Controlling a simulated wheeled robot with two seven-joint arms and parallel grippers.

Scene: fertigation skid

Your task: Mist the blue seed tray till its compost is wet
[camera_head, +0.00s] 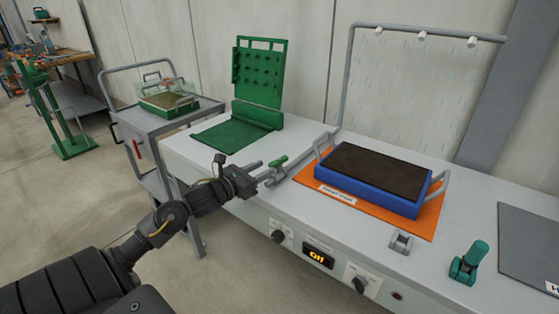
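The blue seed tray (373,190) sits on an orange mat (425,224) on the bench, with grey loop handles at its ends. Its compost (375,170) looks dark brown and even. Above it, a grey pipe frame (415,29) carries white nozzles, and thin pale streaks like falling spray show below them. A green valve lever (278,161) sits on the pipe left of the tray. My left gripper (267,171) is beside the lever with its fingers apart; nothing shows held between them. My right gripper is out of view.
The bench front has knobs and an amber display (317,256). A green pegboard stand (258,85) is at the back left. A green device (468,263) and a dark grey mat (530,240) lie to the right.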

